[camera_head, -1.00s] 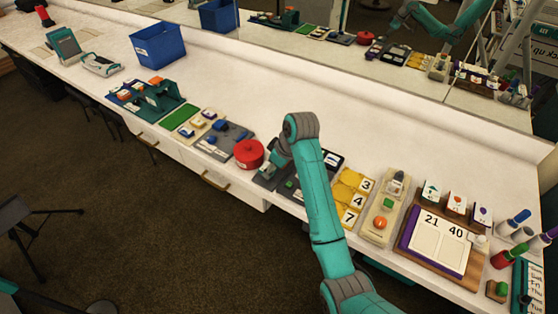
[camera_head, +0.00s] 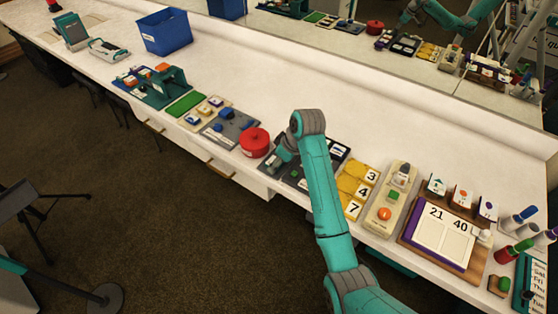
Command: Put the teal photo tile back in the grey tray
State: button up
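A dark grey tray (camera_head: 338,149) with small tiles lies on the counter, partly hidden behind my arm. A small green patch shows in it beside my arm; I cannot tell whether it is the teal photo tile. My gripper (camera_head: 274,165) points down at the left end of this tray, just right of the red round pot. Its fingertips are small and dark against the tray, so I cannot tell whether they are open or hold anything.
The red pot (camera_head: 255,143) stands close left of my gripper. A grey board with blue pieces (camera_head: 229,128) lies farther left. Yellow number cards (camera_head: 357,185) and a beige board (camera_head: 392,198) lie to the right. The counter behind is clear up to the mirror.

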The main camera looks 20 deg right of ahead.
dwell(0.3)
jog(key=v, duration=0.7)
jog(key=shift+r, duration=0.25)
